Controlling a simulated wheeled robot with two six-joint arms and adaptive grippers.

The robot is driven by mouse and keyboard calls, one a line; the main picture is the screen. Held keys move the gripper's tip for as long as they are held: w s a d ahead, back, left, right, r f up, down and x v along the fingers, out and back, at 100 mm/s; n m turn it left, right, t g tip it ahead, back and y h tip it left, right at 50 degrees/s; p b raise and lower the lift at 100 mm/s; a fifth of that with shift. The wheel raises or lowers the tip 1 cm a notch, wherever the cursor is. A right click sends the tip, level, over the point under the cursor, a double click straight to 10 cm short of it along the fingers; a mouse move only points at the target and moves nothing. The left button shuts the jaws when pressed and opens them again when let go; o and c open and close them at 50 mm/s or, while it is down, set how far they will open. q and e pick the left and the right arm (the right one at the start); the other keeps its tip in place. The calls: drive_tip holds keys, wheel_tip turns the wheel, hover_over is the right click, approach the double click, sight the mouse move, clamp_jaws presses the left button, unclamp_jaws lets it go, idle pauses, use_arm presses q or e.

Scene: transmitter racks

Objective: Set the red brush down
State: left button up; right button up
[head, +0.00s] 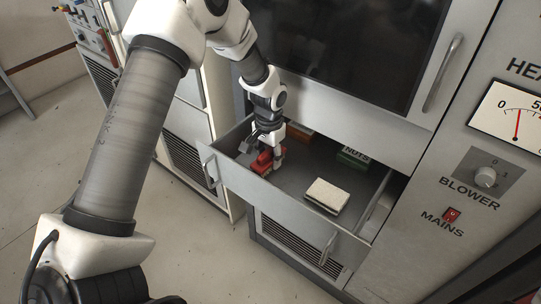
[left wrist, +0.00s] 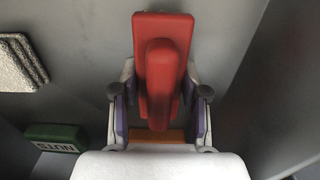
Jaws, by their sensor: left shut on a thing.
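The red brush (head: 262,163) is at the left end of an open grey drawer (head: 300,168) in the head view. It also shows in the left wrist view (left wrist: 162,45), with its long red back and raised handle. My left gripper (head: 267,150) points down into the drawer and is shut on the brush handle; its two fingers (left wrist: 158,98) flank the handle in the left wrist view. I cannot tell whether the brush touches the drawer floor. My right gripper is not in view.
A green box marked NUTS (head: 353,158) and a pale sponge-like block (head: 326,195) lie in the drawer to the right. An orange-brown thing (head: 299,132) is at the back. The drawer's middle floor is bare. The cabinet front (head: 340,110) rises behind the drawer.

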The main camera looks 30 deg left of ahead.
sight(269, 149)
use_arm(q)
drive_tip(key=o, duration=1.1)
wheel_tip(269, 149, up, 12)
drive_tip(key=shift+r, duration=0.15)
